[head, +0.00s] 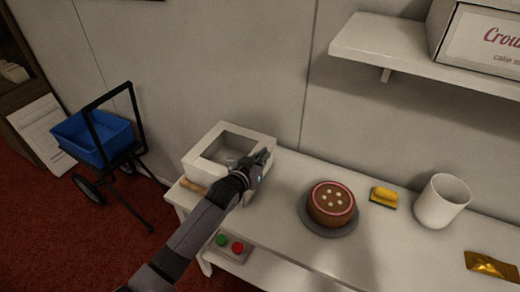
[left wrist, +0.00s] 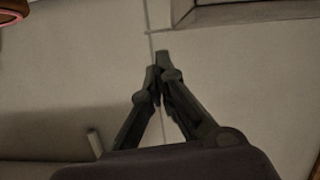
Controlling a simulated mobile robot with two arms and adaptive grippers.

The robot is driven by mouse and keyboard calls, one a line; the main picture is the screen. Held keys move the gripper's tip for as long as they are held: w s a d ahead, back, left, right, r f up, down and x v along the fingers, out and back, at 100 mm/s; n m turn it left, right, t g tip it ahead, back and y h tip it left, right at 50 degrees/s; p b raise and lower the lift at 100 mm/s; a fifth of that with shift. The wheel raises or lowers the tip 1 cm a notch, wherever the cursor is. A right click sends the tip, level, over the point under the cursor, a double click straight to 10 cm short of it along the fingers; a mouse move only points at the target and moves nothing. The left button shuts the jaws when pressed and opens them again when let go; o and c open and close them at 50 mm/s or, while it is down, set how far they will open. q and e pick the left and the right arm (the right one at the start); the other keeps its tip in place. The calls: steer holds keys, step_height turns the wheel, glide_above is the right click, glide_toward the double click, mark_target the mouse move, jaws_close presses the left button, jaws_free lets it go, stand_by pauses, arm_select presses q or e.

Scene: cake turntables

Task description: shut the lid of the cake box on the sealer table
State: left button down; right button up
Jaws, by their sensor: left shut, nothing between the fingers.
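The white cake box (head: 197,166) stands at the left end of the white table (head: 285,215). Its lid, with a clear window (head: 229,149), lies over the top; I cannot tell whether it is fully down. My left gripper (head: 264,156) is at the right side of the box, close to the lid's right edge, with its fingers together and empty. Whether it touches the lid is unclear. In the left wrist view the shut fingertips (left wrist: 161,66) are below a framed edge (left wrist: 185,15), which looks like part of the lid window. My right gripper is not in view.
A chocolate cake (head: 331,203) sits on a dark turntable (head: 345,229) to the right. A button panel (head: 230,246) is at the front. A shelf (head: 415,58) overhangs the back right.

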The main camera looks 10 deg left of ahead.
arm_select(q)
steer(key=shift+s+d+f, duration=0.1)
steer(key=shift+f, duration=0.85)
steer(key=shift+f, duration=0.1)
